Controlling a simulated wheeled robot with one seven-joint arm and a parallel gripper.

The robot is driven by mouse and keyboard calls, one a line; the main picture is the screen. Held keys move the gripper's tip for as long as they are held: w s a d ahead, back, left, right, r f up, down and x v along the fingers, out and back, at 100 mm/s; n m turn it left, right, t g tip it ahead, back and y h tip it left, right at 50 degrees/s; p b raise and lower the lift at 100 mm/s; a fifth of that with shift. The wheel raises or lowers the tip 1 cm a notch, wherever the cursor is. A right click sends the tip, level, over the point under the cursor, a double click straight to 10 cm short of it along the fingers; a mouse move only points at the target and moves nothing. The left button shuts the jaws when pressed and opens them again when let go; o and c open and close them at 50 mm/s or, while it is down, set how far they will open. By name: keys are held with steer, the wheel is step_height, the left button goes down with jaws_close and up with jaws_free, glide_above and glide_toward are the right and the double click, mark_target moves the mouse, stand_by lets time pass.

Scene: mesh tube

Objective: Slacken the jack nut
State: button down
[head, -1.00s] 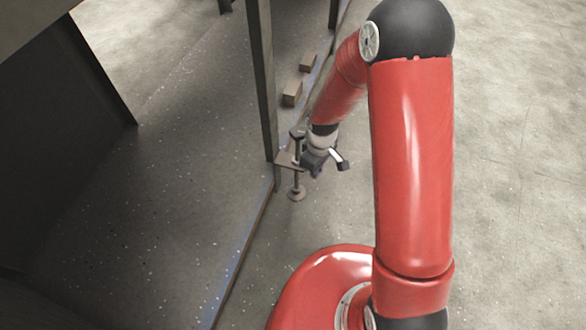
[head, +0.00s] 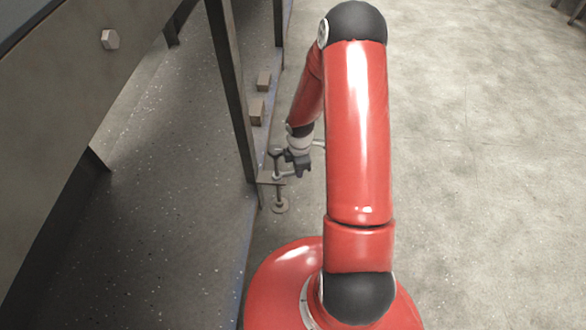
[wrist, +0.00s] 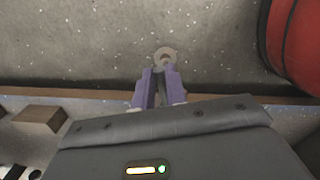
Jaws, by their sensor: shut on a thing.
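The jack (head: 277,190) is an upright screw through a small bracket plate (head: 267,178) beside a dark post. Its round foot (head: 280,206) is near the floor, and the foot also shows beyond my fingertips in the wrist view (wrist: 165,55). My gripper (head: 297,170) is just right of the screw, about level with the bracket. Its purple fingers (wrist: 158,88) are close together, shut on what seems to be the bar of the jack nut (head: 284,174). The held part is mostly hidden between the fingers and small in the head view.
The dark post (head: 232,90) stands close left of the jack. Two tan blocks (head: 257,112) sit on the speckled ledge behind it. A large dark panel with a hex bolt head (head: 110,39) fills the upper left. Bare floor (head: 480,180) lies open to the right.

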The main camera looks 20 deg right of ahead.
steer(key=shift+w, duration=0.1)
stand_by(0.4)
steer(key=c, duration=1.4)
jaws_free()
steer(key=shift+r, duration=0.1)
step_height(320, 180, up, 8)
steer(key=shift+f+p, duration=0.15)
steer(key=shift+p, duration=0.75)
